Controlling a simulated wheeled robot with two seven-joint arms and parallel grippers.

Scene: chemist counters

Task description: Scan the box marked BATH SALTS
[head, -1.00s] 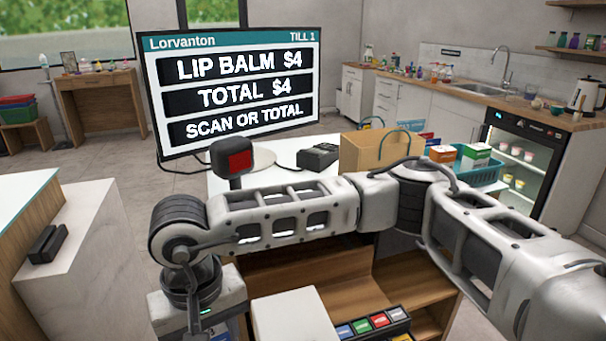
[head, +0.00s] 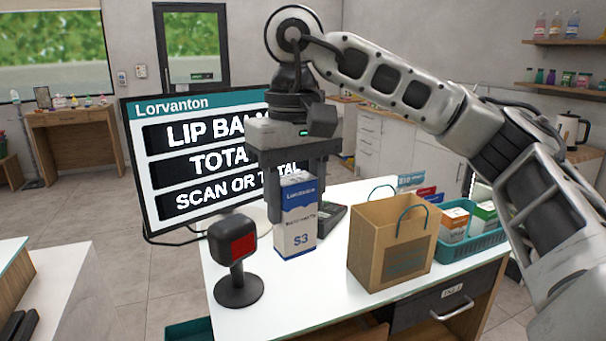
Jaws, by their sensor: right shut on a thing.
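My right gripper (head: 300,180) is shut on an upright white box with a blue top and lower edge (head: 296,230). The box's small name print is too blurred to read surely; a price like $3 shows below it. The box is at the counter, right of the scanner (head: 235,250), a black stand with a red window, and apart from it. I cannot tell whether its bottom touches the counter. The till screen (head: 150,215) behind reads LIP BALM, TOTAL and SCAN OR TOTAL, partly covered by my gripper. My left gripper is not in view.
A brown paper bag (head: 385,245) stands on the white counter (head: 300,292), right of the box. A teal basket (head: 468,245) with boxes is further right. A dark card terminal (head: 330,216) sits behind the box. The counter front is clear.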

